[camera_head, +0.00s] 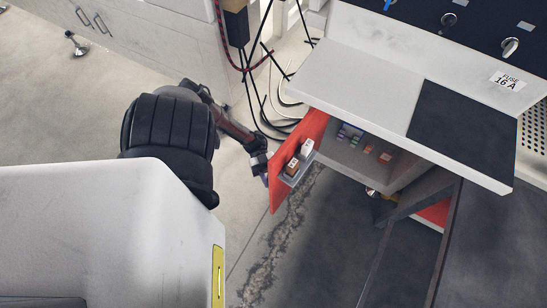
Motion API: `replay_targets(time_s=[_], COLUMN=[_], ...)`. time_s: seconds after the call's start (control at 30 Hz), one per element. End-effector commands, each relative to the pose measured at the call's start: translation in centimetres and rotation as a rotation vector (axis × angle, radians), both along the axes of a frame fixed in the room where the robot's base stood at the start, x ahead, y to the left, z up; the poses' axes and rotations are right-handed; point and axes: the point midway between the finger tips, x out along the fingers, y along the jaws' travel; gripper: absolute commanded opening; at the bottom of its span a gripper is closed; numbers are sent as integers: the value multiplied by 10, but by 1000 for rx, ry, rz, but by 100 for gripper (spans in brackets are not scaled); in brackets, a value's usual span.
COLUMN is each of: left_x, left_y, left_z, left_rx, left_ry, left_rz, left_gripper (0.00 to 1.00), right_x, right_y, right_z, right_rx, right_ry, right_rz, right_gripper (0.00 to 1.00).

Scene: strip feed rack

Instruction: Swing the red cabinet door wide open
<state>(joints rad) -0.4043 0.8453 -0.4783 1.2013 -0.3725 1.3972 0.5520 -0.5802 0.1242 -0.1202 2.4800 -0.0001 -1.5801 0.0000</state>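The red cabinet door (277,180) stands swung out from the grey-white cabinet (350,165), so the inside shows. Its inner face carries a small grey shelf (298,172) with little boxes (306,149) on it. My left gripper (262,168) is at the outer side of the door, close to its free edge. I cannot tell whether it touches the door, and its fingers are too small and partly hidden to read. My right gripper is not in view.
A white worktop with a dark mat (460,125) overhangs the cabinet. Small items (350,134) sit inside the cabinet. Black and white cables (262,95) hang behind the door. Dark frame bars (400,245) stand at the lower right.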

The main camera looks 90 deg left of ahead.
Motion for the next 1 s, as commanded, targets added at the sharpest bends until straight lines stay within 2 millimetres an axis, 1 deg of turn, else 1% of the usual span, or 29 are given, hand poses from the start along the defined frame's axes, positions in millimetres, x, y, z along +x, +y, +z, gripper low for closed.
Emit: replay_targets(time_s=[0.17,0.27,0.37,0.7,0.8,1.0], left_x=[0,-2,-7,-26,-32,-39], left_y=[2,10,24,89,104,124], left_z=[-1,-1,-1,-2,-2,-2], left_rx=[2,4,4,6,5,2], left_ry=[1,2,2,1,1,1], left_rz=[1,2,3,3,3,1], left_gripper=[24,24,24,24,24,24], right_x=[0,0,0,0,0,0], right_y=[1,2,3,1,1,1], right_z=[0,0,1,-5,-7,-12], right_rx=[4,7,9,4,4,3], right_ry=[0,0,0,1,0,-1], right_rz=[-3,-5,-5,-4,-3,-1], right_gripper=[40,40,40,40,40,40])
